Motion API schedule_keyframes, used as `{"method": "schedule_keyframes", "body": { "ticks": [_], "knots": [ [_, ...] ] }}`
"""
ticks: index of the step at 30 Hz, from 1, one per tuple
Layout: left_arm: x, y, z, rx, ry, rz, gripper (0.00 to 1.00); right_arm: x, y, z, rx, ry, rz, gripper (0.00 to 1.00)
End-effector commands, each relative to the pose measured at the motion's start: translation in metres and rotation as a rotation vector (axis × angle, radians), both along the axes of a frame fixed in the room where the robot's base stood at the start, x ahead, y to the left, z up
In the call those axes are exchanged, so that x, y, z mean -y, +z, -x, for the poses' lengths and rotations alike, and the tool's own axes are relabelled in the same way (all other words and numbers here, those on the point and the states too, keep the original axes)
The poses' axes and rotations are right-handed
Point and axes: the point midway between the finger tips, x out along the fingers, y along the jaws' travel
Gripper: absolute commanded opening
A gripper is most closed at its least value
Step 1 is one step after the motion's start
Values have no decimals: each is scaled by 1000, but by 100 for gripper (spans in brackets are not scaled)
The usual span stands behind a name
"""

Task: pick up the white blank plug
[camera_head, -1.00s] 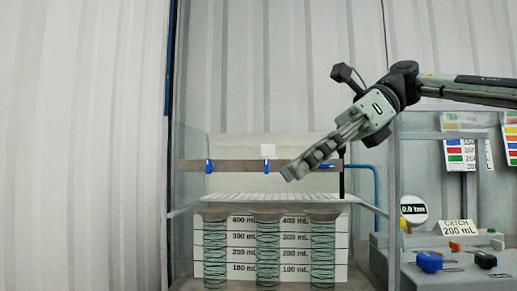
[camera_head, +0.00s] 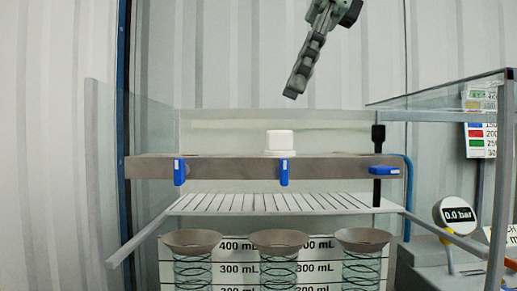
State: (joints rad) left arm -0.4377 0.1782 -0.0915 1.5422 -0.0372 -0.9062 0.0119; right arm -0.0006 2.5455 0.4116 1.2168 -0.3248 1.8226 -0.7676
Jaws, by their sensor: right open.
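The white blank plug (camera_head: 280,141) stands upright on top of the brown-grey bar, at the middle blue valve handle. It is a white block on a wider round base, and nothing covers it. My right gripper (camera_head: 292,93) comes down from the top of the view, just above and slightly right of the plug. It is open and empty, with clear air between its tips and the plug. Its fingers show edge-on. My left gripper is not in view.
The bar (camera_head: 228,168) carries blue handles; the right one (camera_head: 384,170) lies sideways. A black post (camera_head: 378,160) rises at its right end. A white slatted rack (camera_head: 270,203) and several funnels (camera_head: 280,239) sit below. Clear panels (camera_head: 112,150) flank the bar. A gauge (camera_head: 458,214) reads 0.0 bar.

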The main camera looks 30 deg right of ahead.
Motion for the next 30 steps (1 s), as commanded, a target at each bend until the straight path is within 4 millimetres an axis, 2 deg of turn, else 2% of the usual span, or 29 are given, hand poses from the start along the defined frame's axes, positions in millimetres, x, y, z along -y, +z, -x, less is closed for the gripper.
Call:
{"method": "schedule_keyframes", "body": {
  "ticks": [8,16,26,30],
  "knots": [
    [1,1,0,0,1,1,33,-9,-26,-4,-2,1,0,41],
    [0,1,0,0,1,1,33,-20,-62,-9,-2,1,0,41],
    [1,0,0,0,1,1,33,-23,-69,-11,1,0,-1,41],
    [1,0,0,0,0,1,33,-23,-69,-11,1,0,-1,24]
  ]
}}
